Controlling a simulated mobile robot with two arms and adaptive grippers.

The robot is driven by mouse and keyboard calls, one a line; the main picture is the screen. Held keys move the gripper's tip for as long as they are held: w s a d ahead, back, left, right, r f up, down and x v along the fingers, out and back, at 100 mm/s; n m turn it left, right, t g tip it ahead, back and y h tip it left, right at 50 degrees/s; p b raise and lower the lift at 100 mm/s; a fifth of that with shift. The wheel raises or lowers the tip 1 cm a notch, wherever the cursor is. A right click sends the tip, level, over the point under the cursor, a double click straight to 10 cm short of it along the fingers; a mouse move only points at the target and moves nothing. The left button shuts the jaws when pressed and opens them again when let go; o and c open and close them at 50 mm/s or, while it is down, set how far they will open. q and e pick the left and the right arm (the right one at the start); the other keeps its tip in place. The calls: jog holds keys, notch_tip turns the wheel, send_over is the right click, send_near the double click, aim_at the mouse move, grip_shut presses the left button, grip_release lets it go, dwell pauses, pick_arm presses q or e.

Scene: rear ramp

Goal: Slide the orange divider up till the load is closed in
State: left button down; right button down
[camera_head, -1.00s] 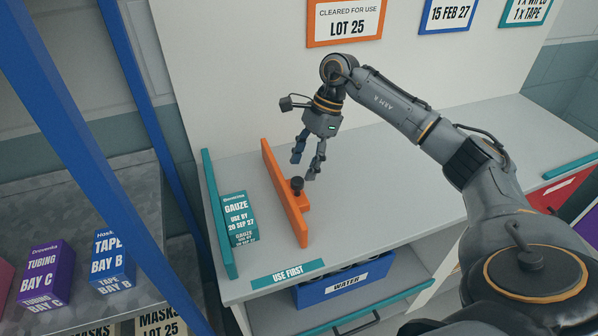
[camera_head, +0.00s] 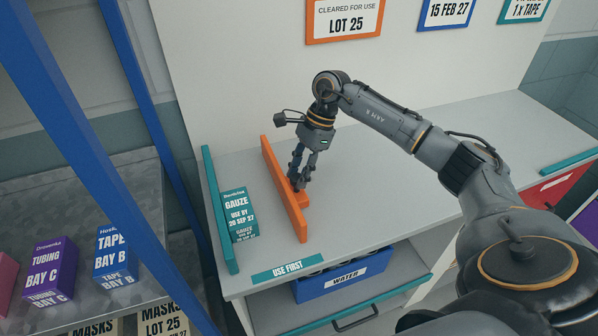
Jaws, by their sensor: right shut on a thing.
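The orange divider (camera_head: 280,190) stands upright on the grey shelf top, running from the back toward the front edge. A teal box marked GAUZE (camera_head: 238,212) stands to its left, with a gap between box and divider. A teal end wall (camera_head: 217,208) stands along the box's left side. My right gripper (camera_head: 298,184) points down at the divider's right side, shut on the dark knob on the divider's foot. The fingers hide most of the knob. My left gripper is not in view.
A teal USE FIRST label (camera_head: 290,271) lies at the shelf's front edge. A blue WATER bin (camera_head: 343,280) sits below. Blue posts and a rack with a purple TUBING box (camera_head: 48,270) and a blue TAPE box (camera_head: 117,255) are at left. The shelf top right of the divider is clear.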

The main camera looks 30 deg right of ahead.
jog(key=shift+w+a+f, duration=0.1)
jog(key=shift+a, duration=0.3)
jog(key=a, duration=0.2)
jog(key=w+a+b, duration=0.1)
jog(key=a, duration=0.1)
jog(key=a+b, duration=0.1)
jog(key=a, duration=0.2)
jog(key=shift+w, duration=0.3)
jog(key=c, duration=1)
grip_release()
jog(key=shift+d, duration=0.1)
jog(key=shift+d+r, duration=0.1)
jog(key=shift+r, duration=0.15)
jog(key=v, duration=1.1)
jog(key=shift+d+r, duration=0.1)
jog(key=shift+r, duration=0.25)
